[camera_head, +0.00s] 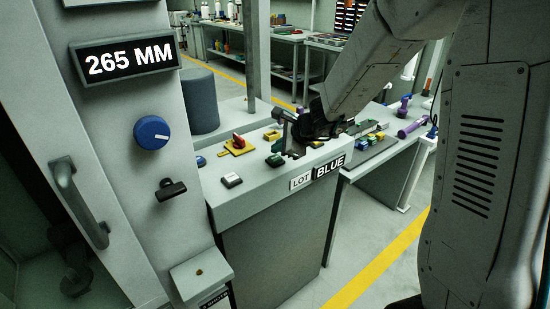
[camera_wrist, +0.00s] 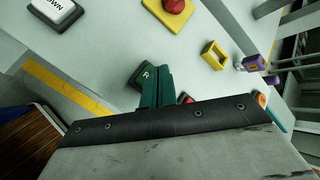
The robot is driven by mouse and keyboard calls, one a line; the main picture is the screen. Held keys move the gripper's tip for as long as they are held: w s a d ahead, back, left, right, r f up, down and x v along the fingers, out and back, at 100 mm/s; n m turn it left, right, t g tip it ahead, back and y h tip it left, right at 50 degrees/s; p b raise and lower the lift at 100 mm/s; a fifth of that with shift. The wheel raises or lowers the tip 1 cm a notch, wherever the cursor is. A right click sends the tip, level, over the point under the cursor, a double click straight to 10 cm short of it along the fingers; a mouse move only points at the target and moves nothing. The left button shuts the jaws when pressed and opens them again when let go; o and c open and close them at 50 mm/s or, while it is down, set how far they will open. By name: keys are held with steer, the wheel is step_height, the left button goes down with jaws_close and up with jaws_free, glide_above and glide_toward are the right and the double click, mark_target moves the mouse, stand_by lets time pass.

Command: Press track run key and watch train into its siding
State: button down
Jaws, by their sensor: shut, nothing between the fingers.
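My gripper (camera_head: 291,153) is shut and empty, reaching down over the grey console top (camera_head: 240,193). In the wrist view its teal fingers (camera_wrist: 158,78) lie together. Beside their tips is a dark green key (camera_wrist: 139,76) with a letter R showing; the fingers hide the rest of its face. A green key (camera_head: 275,160) also shows just left of the fingers in the head view. I cannot tell whether the fingers touch it. I cannot make out a train or a siding for certain.
A red knob on a yellow plate (camera_head: 239,145) and a white-topped key (camera_head: 231,180) sit left of the gripper. The white key reads partly "OWN" in the wrist view (camera_wrist: 58,7). A LOT BLUE sign (camera_head: 317,173) is on the console's front. Coloured pieces (camera_head: 370,139) lie on the bench at right.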

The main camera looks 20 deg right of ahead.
steer(key=shift+f, duration=0.15)
stand_by(0.7)
steer(key=shift+f, duration=0.3)
